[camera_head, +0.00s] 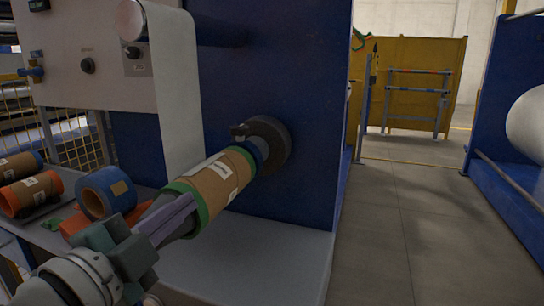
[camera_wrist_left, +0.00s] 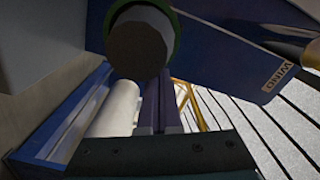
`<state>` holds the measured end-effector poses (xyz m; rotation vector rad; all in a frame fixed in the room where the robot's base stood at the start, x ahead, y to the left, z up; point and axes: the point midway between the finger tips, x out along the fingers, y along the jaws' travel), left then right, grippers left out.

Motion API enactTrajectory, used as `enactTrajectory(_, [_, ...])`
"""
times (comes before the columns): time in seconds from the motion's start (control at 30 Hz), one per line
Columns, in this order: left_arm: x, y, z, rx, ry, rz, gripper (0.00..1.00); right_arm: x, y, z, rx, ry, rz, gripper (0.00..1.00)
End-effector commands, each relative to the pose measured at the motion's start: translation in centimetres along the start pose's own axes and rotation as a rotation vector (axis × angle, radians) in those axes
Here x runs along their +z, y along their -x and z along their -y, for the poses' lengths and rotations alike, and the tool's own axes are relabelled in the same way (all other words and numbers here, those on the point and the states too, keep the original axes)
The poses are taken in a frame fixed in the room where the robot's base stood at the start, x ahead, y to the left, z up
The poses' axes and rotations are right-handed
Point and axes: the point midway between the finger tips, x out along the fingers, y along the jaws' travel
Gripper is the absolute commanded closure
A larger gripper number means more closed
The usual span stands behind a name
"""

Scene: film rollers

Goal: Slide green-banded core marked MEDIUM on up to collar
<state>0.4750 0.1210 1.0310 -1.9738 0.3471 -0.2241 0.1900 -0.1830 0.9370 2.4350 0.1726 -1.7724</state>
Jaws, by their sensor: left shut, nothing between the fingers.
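The green-banded brown core (camera_head: 212,184) with white labels is around the shaft that sticks out of the blue machine. Its far green band is close to the blue ring and dark collar (camera_head: 272,146); I cannot tell whether they touch. The lettering on its labels is too small to read. My left gripper (camera_head: 185,208) is shut and empty, its purple-grey fingers at the core's near end, by the shaft's grey end. In the left wrist view the shaft's round dark end (camera_wrist_left: 140,45) shows above the shut fingers, with a green rim behind it. My right gripper is not in view.
Orange-banded cores (camera_head: 30,194) and a blue core (camera_head: 108,191) lie on the table at the left. A white film strip (camera_head: 175,85) hangs behind the shaft. Open grey floor (camera_head: 400,230) lies to the right, before another blue machine with a white roll (camera_head: 528,122).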

Motion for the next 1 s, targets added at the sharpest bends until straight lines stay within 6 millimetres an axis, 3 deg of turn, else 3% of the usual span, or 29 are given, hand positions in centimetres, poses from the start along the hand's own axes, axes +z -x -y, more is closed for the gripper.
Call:
enactTrajectory(0.27, [-0.1,0.0,0.0,0.002,0.001,0.001,1.00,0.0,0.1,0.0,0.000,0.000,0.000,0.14])
enactTrajectory(1.0, [-1.0,7.4,0.4,0.001,0.002,0.000,1.00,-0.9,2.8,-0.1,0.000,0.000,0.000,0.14])
